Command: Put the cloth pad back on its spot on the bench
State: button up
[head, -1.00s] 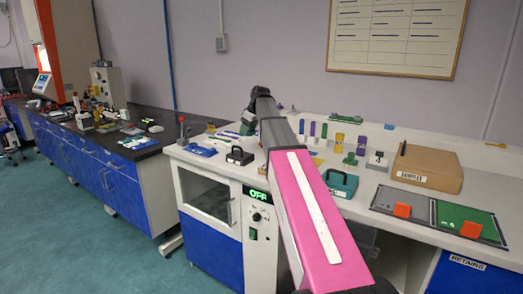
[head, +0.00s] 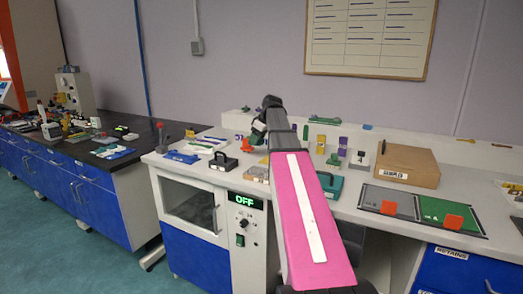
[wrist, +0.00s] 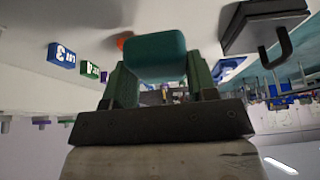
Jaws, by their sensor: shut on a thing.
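My gripper (wrist: 158,80) is shut on a teal, soft-edged block that looks like the cloth pad (wrist: 155,52). The pad sits between the two green fingers and sticks out beyond their tips. In the head view my arm reaches over the white bench (head: 345,207), and its dark wrist end (head: 268,112) is above the back part of the bench. My arm hides most of the gripper there, and the pad cannot be made out clearly. I cannot tell which place on the bench is the pad's spot.
A black case with a handle (head: 223,161) stands left of my arm; it also shows in the wrist view (wrist: 262,24). A blue item (head: 182,157) lies farther left. A teal case (head: 329,184), a cardboard box (head: 408,164) and a grey-green mat (head: 400,203) are right.

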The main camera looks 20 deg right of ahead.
jog(key=shift+w+d+f, duration=0.3)
jog(key=shift+d+f, duration=0.1)
jog(key=shift+d, duration=0.25)
jog(key=shift+w+d+f, duration=0.25)
jog(key=shift+d+f, duration=0.15)
jog(key=shift+d, duration=0.2)
jog(key=shift+f, duration=2.05)
jog(key=shift+f, duration=0.4)
jog(key=o, duration=0.9)
jog(key=shift+d+r, duration=0.1)
jog(key=shift+r, duration=0.5)
jog(key=v, duration=1.1)
jog(key=shift+s+r, duration=0.2)
jog(key=shift+r, duration=0.1)
